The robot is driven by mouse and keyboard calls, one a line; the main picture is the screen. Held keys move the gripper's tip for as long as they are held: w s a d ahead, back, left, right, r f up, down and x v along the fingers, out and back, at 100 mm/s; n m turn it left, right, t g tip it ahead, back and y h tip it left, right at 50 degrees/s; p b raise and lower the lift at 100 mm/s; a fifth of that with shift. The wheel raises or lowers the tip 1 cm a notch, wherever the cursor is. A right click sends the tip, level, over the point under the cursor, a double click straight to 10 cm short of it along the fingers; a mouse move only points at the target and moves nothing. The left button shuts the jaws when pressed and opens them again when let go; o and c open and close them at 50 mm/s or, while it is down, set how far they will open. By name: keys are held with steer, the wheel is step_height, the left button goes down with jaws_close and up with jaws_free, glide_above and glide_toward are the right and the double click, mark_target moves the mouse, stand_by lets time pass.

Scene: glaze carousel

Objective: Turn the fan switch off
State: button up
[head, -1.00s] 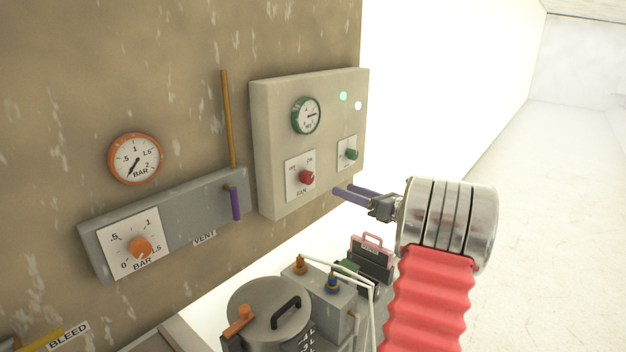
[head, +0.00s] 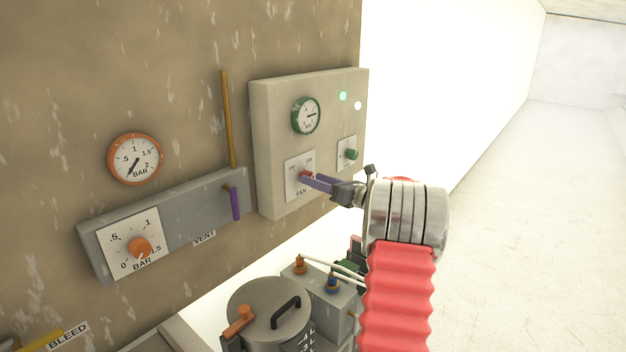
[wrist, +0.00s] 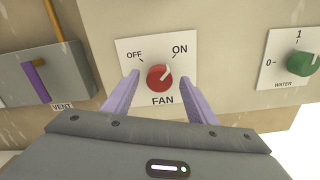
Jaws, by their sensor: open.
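The fan switch (wrist: 159,78) is a red rotary knob on a white plate (wrist: 185,48) marked OFF at upper left and ON at upper right. Its pale pointer mark is turned toward ON. In the head view the red knob (head: 305,175) is partly hidden behind my gripper (head: 318,181). My gripper's purple fingers (wrist: 160,84) are open in the wrist view, one on each side of the knob. I cannot tell whether either finger touches it.
A green water knob (wrist: 302,63) is to the right on the same panel (head: 275,110), with a green-rimmed gauge (head: 306,115) above. The purple vent handle (head: 235,204) is to the left. A lidded pot (head: 268,310) stands below. Open floor lies right.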

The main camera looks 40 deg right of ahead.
steer(key=shift+w, duration=0.95)
steer(key=c, duration=1.1)
